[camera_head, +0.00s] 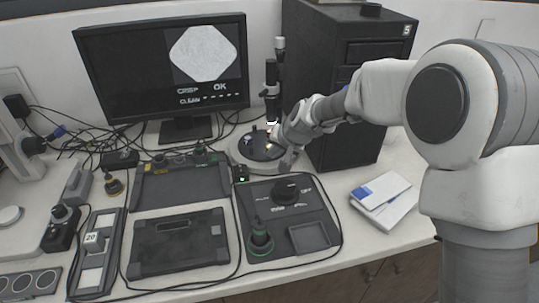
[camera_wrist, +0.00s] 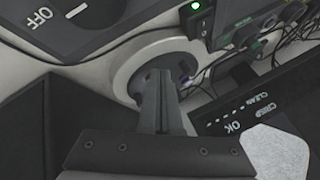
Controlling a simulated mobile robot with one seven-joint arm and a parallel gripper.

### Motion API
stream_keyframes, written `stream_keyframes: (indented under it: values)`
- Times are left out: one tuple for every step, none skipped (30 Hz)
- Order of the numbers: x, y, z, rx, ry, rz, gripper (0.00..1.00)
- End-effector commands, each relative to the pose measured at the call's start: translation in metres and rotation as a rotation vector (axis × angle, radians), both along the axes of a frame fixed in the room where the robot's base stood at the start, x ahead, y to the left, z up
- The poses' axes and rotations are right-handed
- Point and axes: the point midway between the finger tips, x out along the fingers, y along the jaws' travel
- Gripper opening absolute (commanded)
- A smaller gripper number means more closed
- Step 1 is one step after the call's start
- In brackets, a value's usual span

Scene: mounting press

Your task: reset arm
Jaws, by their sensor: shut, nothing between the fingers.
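My gripper (camera_head: 277,136) is at the end of my arm, which reaches in from the right in the head view. It is beside and over the round grey stand base (camera_head: 236,158) in front of the dark computer tower. In the wrist view my gripper (camera_wrist: 157,80) shows its two dark fingers together with nothing between them. The fingers point toward the round stand base (camera_wrist: 122,72), whose middle they partly hide. I cannot tell whether the fingertips touch the base.
The monitor (camera_head: 120,75) reads CRISP, OK and CLEAN. The black tower (camera_head: 345,140) stands close behind my arm. A control panel with a dial (camera_head: 287,190) and a green-ringed knob (camera_head: 261,240) lies in front. White booklets (camera_head: 385,200) lie right. Cables cross the table's left side.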

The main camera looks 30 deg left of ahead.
Motion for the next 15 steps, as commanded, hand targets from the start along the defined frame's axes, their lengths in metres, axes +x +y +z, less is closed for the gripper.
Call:
stream_keyframes:
  values:
    - [-0.005, -0.005, 0.011, 0.001, -0.002, -0.001, 0.0]
    - [-0.007, -0.008, 0.017, 0.001, -0.002, -0.001, 0.0]
    - [-0.011, -0.012, 0.022, -0.001, -0.001, -0.001, 0.0]
    - [-0.013, -0.014, 0.027, 0.0, -0.001, 0.0, 0.0]
    - [-0.016, -0.016, 0.031, -0.001, -0.001, 0.0, 0.0]
    - [-0.018, -0.019, 0.036, 0.0, -0.001, 0.0, 0.0]
    - [-0.02, -0.021, 0.04, 0.0, -0.001, 0.0, 0.0]
    - [-0.022, -0.023, 0.044, 0.0, -0.001, 0.0, 0.0]
    - [-0.025, -0.025, 0.047, 0.0, 0.0, 0.0, 0.0]
    - [-0.026, -0.027, 0.05, 0.0, 0.001, 0.0, 0.0]
    - [-0.027, -0.028, 0.052, 0.0, 0.001, 0.0, 0.0]
    - [-0.029, -0.03, 0.055, 0.0, 0.001, 0.0, 0.0]
    - [-0.03, -0.03, 0.056, -0.001, 0.001, 0.0, 0.0]
    - [-0.031, -0.031, 0.057, -0.001, 0.001, 0.0, 0.0]
    - [-0.031, -0.032, 0.059, -0.001, 0.001, 0.0, 0.0]
